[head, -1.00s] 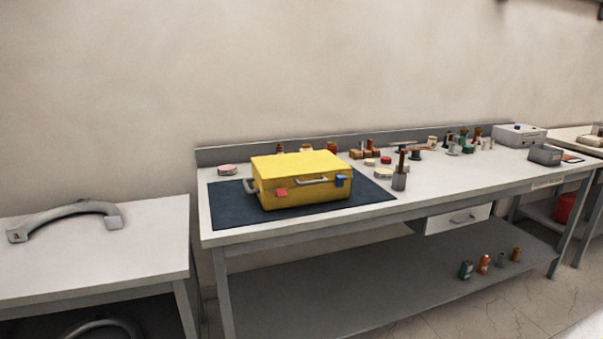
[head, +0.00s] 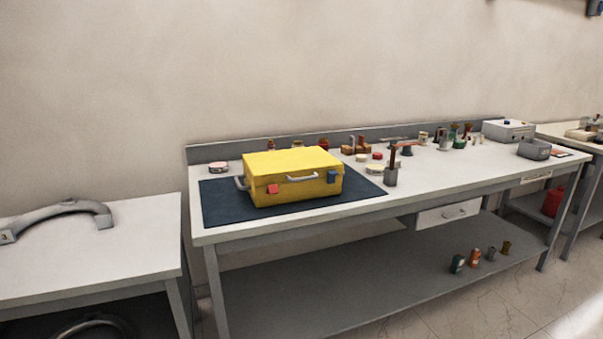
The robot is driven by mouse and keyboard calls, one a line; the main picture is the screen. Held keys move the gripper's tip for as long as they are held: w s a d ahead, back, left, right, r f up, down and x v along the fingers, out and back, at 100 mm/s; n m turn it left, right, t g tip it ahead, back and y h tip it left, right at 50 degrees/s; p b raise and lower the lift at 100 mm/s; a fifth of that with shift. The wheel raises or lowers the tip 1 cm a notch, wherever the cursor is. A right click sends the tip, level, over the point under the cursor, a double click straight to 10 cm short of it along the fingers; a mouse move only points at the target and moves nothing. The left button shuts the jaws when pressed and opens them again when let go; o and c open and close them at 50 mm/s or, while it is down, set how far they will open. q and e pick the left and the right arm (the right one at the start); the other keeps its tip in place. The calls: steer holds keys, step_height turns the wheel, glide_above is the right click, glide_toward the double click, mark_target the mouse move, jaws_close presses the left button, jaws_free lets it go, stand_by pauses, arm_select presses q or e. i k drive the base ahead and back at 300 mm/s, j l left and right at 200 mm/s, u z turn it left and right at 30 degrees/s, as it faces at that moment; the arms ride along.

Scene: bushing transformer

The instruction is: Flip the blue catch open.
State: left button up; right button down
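A yellow case (head: 293,176) stands shut on a dark mat (head: 222,207) on the long workbench. The blue catch (head: 332,177) is on the right of its front face. It looks closed, lying against the front, but it is small in view. Neither of my grippers is in view.
Small jars, spools and parts stand along the back of the workbench (head: 415,187). A grey cup with a tool (head: 391,176) is right of the mat. A side table (head: 120,245) at left holds a grey curved handle-like part (head: 65,213).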

mark_target(330, 175)
steer(key=i+l+z, duration=0.1)
steer(key=i+l, duration=0.15)
steer(key=i, duration=0.2)
steer(key=i+l, duration=0.25)
steer(key=i, duration=0.2)
steer(key=i+l+z, duration=0.15)
steer(key=i, duration=0.35)
steer(key=i+l+z, duration=0.1)
steer(key=i+l, duration=0.15)
steer(key=i, duration=0.2)
steer(key=i+l, duration=0.15)
steer(key=i, duration=0.35)
steer(key=l+z, duration=0.05)
